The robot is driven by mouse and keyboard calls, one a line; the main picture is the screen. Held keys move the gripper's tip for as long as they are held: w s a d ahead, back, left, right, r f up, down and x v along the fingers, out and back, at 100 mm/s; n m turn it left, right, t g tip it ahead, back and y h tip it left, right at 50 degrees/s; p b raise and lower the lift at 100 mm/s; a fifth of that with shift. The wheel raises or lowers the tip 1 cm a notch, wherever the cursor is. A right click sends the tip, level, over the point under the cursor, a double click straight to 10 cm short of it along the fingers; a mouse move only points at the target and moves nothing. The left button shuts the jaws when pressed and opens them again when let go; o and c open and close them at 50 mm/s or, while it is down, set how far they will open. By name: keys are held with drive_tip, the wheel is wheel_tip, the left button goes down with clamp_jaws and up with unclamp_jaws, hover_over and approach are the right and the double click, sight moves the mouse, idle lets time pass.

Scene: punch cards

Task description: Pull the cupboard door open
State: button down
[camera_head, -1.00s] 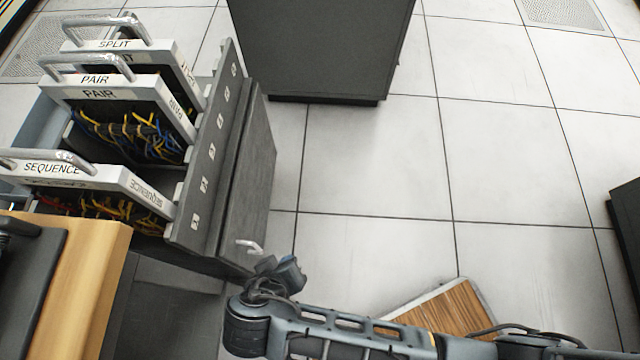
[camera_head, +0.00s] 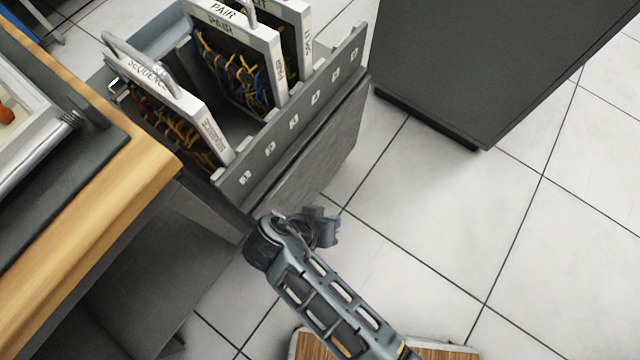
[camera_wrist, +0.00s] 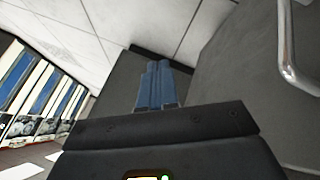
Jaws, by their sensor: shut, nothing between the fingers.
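The cupboard door (camera_head: 314,152) is a dark grey panel below the numbered front of the card rack. In the wrist view the grey door (camera_wrist: 236,65) fills the right side. Its bright metal bar handle (camera_wrist: 287,45) stands at the upper right there. In the head view the handle does not show. My gripper (camera_head: 328,226) is beside the door's lower near end. In the wrist view its blue fingers (camera_wrist: 158,68) are together with nothing between them. They are left of the handle and apart from it. I cannot tell whether the door is slightly ajar.
A rack holds framed wired panels marked PAIR (camera_head: 240,38) and SEQUENCE (camera_head: 172,112). A wooden desk edge (camera_head: 90,225) is at the left. A dark cabinet (camera_head: 490,65) stands at the upper right. The tiled floor (camera_head: 440,215) is clear in the middle right.

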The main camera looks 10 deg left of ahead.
drive_tip(key=shift+w+d+f, duration=0.1)
drive_tip(key=shift+d+f, duration=0.05)
drive_tip(key=shift+d, duration=0.6)
drive_tip(key=shift+w+d+f, duration=0.15)
drive_tip(key=shift+d, duration=0.6)
drive_tip(key=shift+w+d+f, duration=0.1)
drive_tip(key=shift+d+f, duration=0.05)
drive_tip(key=shift+d, duration=0.6)
